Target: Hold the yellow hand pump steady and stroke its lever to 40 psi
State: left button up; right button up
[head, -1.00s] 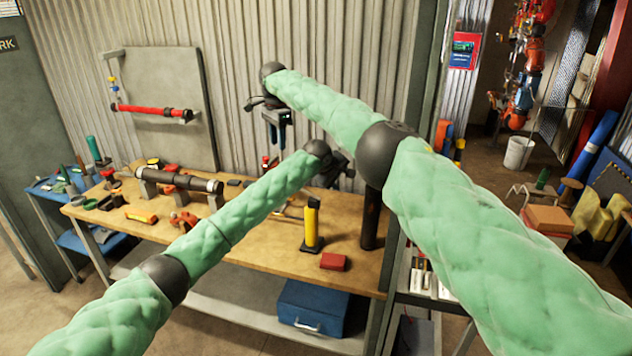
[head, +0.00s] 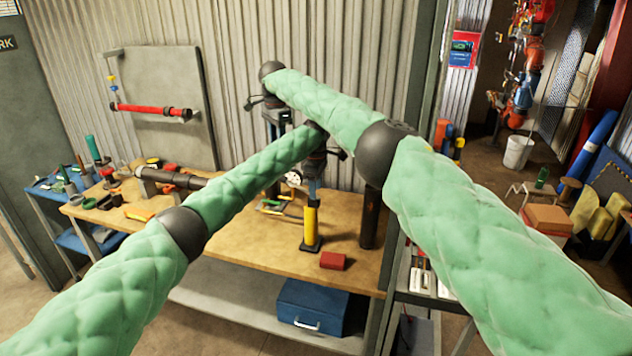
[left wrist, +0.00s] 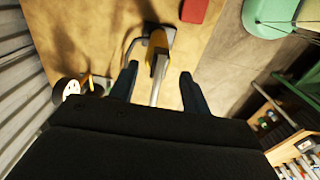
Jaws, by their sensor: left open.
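The yellow hand pump (head: 311,226) stands upright on a dark foot near the bench's front edge. Its top is behind or within my left gripper (head: 312,184), which points down over it. In the left wrist view, my left gripper (left wrist: 157,78) is open, with a slim metal rod (left wrist: 157,80) between its fingers. The pump's yellow body (left wrist: 158,40) shows just beyond the fingertips. A round white gauge (head: 293,178) lies behind the pump; it also shows in the left wrist view (left wrist: 72,88). Its reading is too small to tell. My right gripper (head: 276,122) points down further back, its fingers partly hidden.
A red block (head: 332,261) lies right of the pump's foot, and a dark upright cylinder (head: 370,217) stands behind it. A dark pipe (head: 165,178) and several tools lie on the bench (head: 255,252) to the left. A blue toolbox (head: 312,306) sits below.

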pick_arm(q)
jog(key=shift+f, duration=2.65)
grip_shut()
